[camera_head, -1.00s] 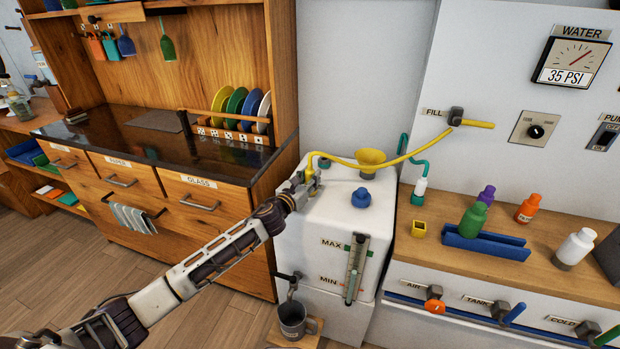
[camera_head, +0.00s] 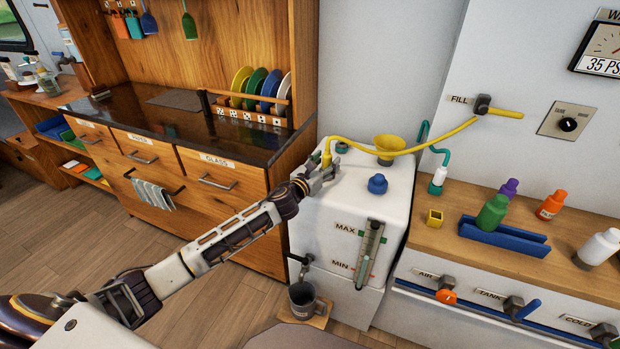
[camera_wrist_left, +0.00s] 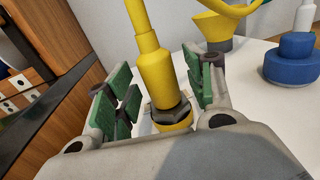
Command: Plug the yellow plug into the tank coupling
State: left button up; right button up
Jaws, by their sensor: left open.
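The yellow plug (camera_head: 326,158) stands upright at the left of the white tank's (camera_head: 352,208) top, with its yellow hose running right to the wall. In the left wrist view the plug (camera_wrist_left: 155,75) sits at a dark hex coupling (camera_wrist_left: 172,114) with a yellow base; its lower end meets the coupling. My left gripper (camera_head: 328,172) is open at the tank's top left edge. In the wrist view its green-padded fingers (camera_wrist_left: 160,90) stand on either side of the plug, apart from it. My right gripper is not in view.
A yellow funnel (camera_head: 389,148) and a blue cap (camera_head: 377,184) are on the tank top, right of the plug. A grey mug (camera_head: 303,298) stands below the tank's tap. The wooden cabinet (camera_head: 262,235) is close on the left; a shelf with bottles is on the right.

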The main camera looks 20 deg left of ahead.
pick_arm(q)
jog(key=v, duration=1.1)
dwell(0.5)
jog(key=shift+r, duration=0.15)
dwell(0.8)
notch_tip(320, 180, up, 9)
jog(key=p, duration=0.9)
jog(key=shift+r+p, duration=0.4)
jog(key=shift+p, duration=0.15)
jog(key=shift+f, duration=0.1)
